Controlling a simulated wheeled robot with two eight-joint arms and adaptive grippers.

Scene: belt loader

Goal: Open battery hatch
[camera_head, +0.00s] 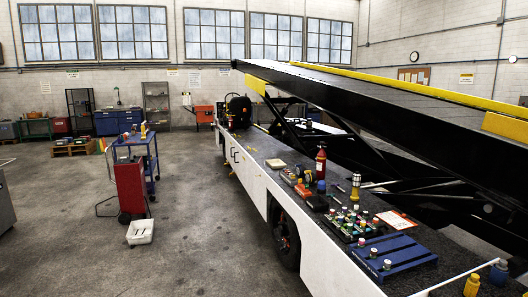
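The belt loader (262,176) stands along the right half of the head view, with a white side, a dark top deck and a raised black conveyor. A white side panel (335,262) lies right of its front wheel (285,238). I cannot tell which part, if any, is the battery hatch; no hatch edge or handle is clear. Neither of my grippers shows in this view.
Tools, bottles and parts crowd the deck, including a red bottle (320,163) and a blue pallet (394,254). The grey floor (205,235) between bin and loader is clear.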

